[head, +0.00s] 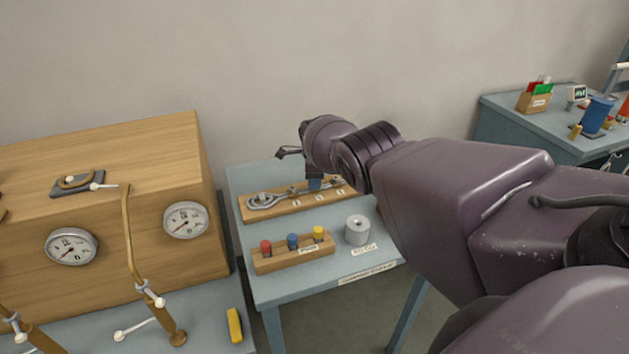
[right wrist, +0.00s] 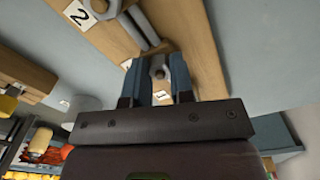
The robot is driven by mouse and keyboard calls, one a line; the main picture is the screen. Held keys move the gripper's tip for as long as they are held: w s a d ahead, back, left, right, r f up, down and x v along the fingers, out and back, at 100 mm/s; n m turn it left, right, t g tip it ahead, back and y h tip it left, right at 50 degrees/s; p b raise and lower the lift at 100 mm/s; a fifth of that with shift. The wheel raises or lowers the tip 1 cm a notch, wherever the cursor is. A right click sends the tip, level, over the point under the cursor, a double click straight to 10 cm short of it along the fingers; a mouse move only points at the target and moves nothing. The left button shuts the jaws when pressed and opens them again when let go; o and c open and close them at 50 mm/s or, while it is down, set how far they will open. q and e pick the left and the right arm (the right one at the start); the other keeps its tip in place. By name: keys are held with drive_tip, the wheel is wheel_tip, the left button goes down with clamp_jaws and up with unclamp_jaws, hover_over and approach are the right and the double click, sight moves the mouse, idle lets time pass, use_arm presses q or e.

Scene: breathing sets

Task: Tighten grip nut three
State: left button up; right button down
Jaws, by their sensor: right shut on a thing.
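A wooden board (head: 262,214) lies on the small blue-grey table, with a metal ringed tool (head: 262,201), rods and small number labels on it. My right gripper (head: 315,184) is over the board, its blue fingers pointing down. In the right wrist view the gripper (right wrist: 160,78) is shut on a grey hex nut (right wrist: 158,69) at the end of a metal rod. The label by this nut is partly hidden and I cannot read its number. A label reading 2 (right wrist: 79,15) lies by a neighbouring fitting (right wrist: 102,6). My left gripper is out of view.
A wooden block with red, blue and yellow pegs (head: 292,260) and a grey cylinder (head: 358,230) stand at the table's front. A large wooden cabinet with gauges (head: 100,210) is at left. Another table (head: 510,105) stands at the back right.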

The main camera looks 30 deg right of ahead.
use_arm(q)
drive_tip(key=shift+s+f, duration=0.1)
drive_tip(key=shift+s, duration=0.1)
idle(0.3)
use_arm(e)
drive_tip(key=c, duration=1)
unclamp_jaws()
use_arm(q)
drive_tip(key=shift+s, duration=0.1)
